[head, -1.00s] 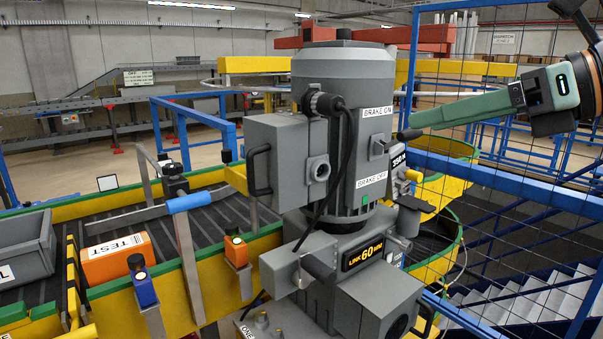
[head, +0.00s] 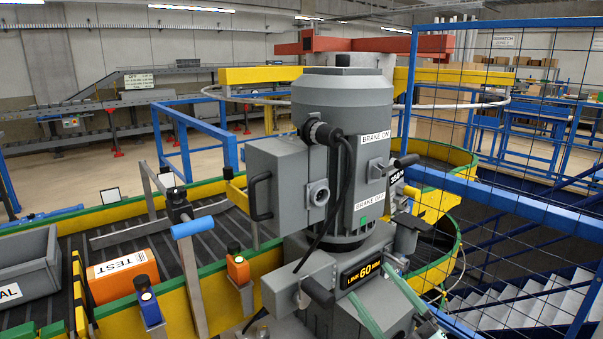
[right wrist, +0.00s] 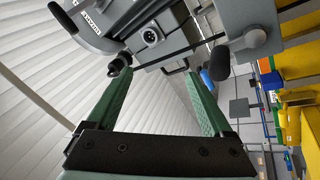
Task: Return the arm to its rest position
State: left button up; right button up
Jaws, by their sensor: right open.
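My right gripper (head: 368,282) shows at the bottom of the head view, only its two green fingers, in front of the lower part of the grey drive unit. In the right wrist view my right gripper (right wrist: 158,75) is open with nothing between its fingers. The grey drive unit (head: 345,110), with "BRAKE ON" and "BRAKE OFF" labels, stands upright in the middle. A brake lever (head: 404,161) with a dark knob sticks out on its right side. The rest of my right arm is below the picture. My left gripper is not in view.
A conveyor bed (head: 240,222) with yellow and green sides runs left of the unit, with an orange TEST box (head: 122,276) and a grey crate (head: 28,265). A blue-framed mesh fence (head: 510,189) and stairs (head: 520,300) are at right.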

jog(key=s+d+f+m+g+h, duration=0.1)
jog(key=s+f+m+h, duration=0.1)
jog(key=f+m+h, duration=0.3)
jog(key=s+d+f+m+h, duration=0.1)
jog(key=d+f+m+h, duration=0.15)
jog(key=f, duration=0.45)
jog(key=s+f+m+g+h+p, duration=0.2)
jog(key=s+f+m+g, duration=0.5)
jog(key=s+f, duration=1.3)
jog(key=shift+s+d+f+g+h, duration=0.25)
jog(key=shift+f+g+h, duration=0.2)
jog(key=shift+f+g, duration=0.5)
jog(key=shift+r+m+p, duration=0.1)
jog(key=shift+m+p, duration=0.15)
jog(key=shift+p, duration=0.05)
jog(key=shift+c, duration=0.2)
